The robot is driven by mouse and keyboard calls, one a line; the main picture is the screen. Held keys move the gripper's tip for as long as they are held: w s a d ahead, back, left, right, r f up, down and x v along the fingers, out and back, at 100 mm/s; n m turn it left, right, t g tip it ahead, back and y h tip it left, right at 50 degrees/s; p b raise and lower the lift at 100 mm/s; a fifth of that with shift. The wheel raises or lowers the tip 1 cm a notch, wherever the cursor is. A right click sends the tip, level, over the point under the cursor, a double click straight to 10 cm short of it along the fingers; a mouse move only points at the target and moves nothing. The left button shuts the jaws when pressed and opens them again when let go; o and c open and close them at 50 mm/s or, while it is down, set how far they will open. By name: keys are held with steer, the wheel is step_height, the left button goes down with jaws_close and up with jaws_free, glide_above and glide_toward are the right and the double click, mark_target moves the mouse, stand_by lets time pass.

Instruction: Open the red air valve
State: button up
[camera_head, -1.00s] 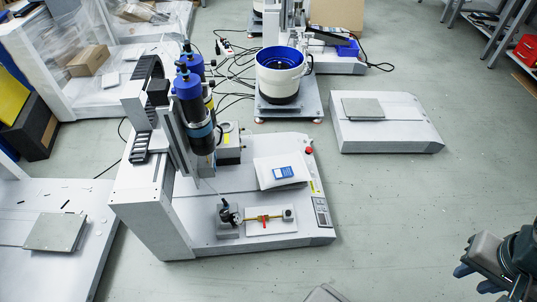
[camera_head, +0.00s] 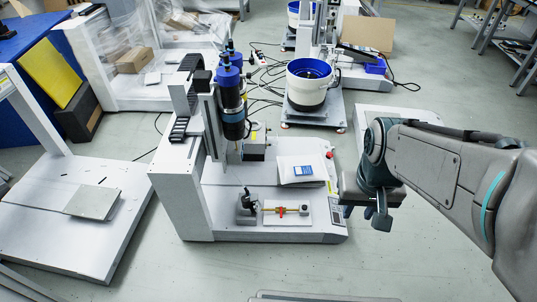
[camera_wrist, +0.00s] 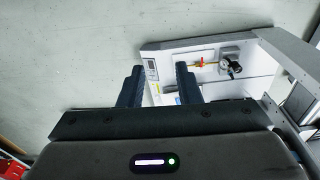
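The red air valve handle (camera_head: 281,211) sits on a thin brass pipe (camera_head: 270,209) over a white plate at the front of the gantry machine (camera_head: 262,232). A dark gauge or regulator (camera_head: 246,203) stands at the pipe's left end. In the wrist view the red handle (camera_wrist: 203,62) shows beyond my fingers, in the upper middle. My gripper (camera_wrist: 158,82) has its two dark fingers apart with nothing between them. In the head view my gripper (camera_head: 372,208) is to the right of the machine's front right corner, apart from the valve.
The gantry's blue-topped screwdriver (camera_head: 231,95) rises behind the valve. A white packet with a blue device (camera_head: 302,170) lies on the machine's bed. A white feeder bowl (camera_head: 308,88) stands behind. Another machine base (camera_head: 30,220) is at left.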

steer(key=w+a+f+h+p, duration=0.2)
steer(key=w+a+p, duration=0.1)
steer(key=w, duration=0.9)
steer(key=p, duration=0.5)
glide_above(281, 214)
steer(key=a, duration=0.3)
steer(key=s+a+f+x, duration=0.1)
steer(key=a+x, duration=0.1)
steer(key=x, duration=1)
steer(key=s+a+x, duration=0.1)
steer(key=a+x, duration=0.2)
steer(key=x, duration=0.9)
steer(key=shift+n+g, duration=0.4)
steer(key=d+f+b, duration=0.1)
steer(key=f, duration=0.3)
steer(key=d+f+b, duration=0.1)
steer(key=f+b, duration=0.1)
steer(key=f, duration=0.3)
steer(key=d+f+b, duration=0.1)
steer(key=f, duration=0.4)
steer(key=shift+b, duration=0.3)
jaws_close()
